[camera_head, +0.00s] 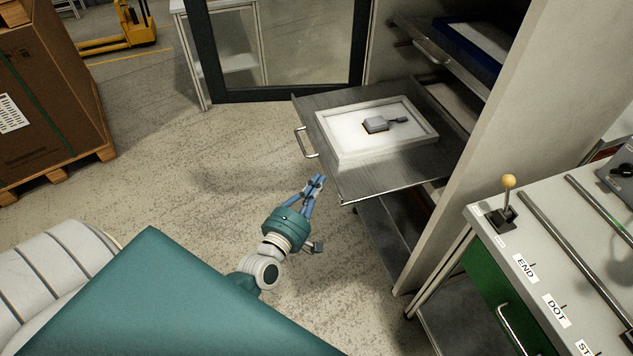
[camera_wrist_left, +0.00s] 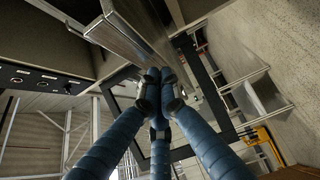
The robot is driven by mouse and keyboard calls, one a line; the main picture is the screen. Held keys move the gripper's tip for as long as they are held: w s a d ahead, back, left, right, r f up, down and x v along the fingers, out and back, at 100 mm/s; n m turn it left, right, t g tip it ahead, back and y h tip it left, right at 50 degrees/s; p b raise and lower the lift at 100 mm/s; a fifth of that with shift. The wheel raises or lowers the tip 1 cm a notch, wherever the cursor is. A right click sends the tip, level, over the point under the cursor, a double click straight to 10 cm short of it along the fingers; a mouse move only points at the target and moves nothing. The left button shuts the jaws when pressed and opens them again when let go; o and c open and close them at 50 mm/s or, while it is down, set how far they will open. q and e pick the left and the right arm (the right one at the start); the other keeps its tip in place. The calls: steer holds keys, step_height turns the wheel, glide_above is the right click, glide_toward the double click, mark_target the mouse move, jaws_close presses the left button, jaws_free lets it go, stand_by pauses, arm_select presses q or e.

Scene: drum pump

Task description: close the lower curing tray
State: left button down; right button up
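The lower curing tray (camera_head: 365,181) is a grey metal drawer pulled well out of the cabinet at right in the head view. It has a bar handle (camera_head: 304,142) on its front edge. A white frame (camera_head: 345,143) with a small grey tool (camera_head: 385,123) lies on it. My left gripper (camera_head: 318,182) is just in front of the tray's near front corner, apart from the handle. Its blue fingers are drawn together with nothing seen between them. In the left wrist view the fingertips (camera_wrist_left: 158,85) meet near a metal edge above. My right gripper is not in view.
An upper tray (camera_head: 432,53) with a blue-rimmed frame (camera_head: 475,42) sits above. The cabinet side panel (camera_head: 475,135) and a console with a yellow-knobbed lever (camera_head: 508,182) stand at right. A dark-framed glass door (camera_head: 290,95) is behind. Floor left of the tray is clear.

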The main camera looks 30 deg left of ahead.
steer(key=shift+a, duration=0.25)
